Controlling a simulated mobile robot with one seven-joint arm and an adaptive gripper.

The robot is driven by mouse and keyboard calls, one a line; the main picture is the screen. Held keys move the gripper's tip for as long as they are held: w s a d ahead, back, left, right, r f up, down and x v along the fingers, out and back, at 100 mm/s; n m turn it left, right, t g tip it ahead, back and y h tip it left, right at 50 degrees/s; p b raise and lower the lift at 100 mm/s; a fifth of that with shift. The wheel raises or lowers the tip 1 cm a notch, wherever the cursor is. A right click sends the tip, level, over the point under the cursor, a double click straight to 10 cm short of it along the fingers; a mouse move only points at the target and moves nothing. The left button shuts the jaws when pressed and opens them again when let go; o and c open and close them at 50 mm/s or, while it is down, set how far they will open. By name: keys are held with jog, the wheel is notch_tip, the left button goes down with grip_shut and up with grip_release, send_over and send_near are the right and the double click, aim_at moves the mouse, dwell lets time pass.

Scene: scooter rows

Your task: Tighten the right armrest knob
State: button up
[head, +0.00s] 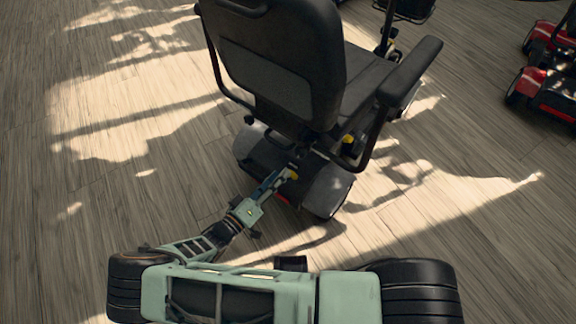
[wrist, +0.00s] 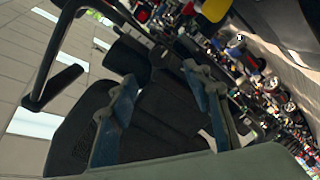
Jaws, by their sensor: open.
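The scooter (head: 285,60) stands with its back to me in the head view. Its right armrest (head: 412,68) is at the right of the seat, on a bent black tube. A small yellow part (head: 348,139) shows low beside that tube; I cannot tell whether it belongs to the armrest knob. My gripper (head: 284,177) is open behind the scooter's rear, below the seat back and left of the armrest tube. In the wrist view its two blue fingers (wrist: 168,85) stand apart with nothing held between them. Dark seat parts (wrist: 140,110) fill the view behind them. I cannot make out the knob clearly.
A red scooter (head: 548,85) stands at the far right. The wooden floor (head: 110,200) is clear at the left. Many blurred scooters (wrist: 270,85) fill the right side of the wrist view.

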jog(key=shift+v, duration=1.35)
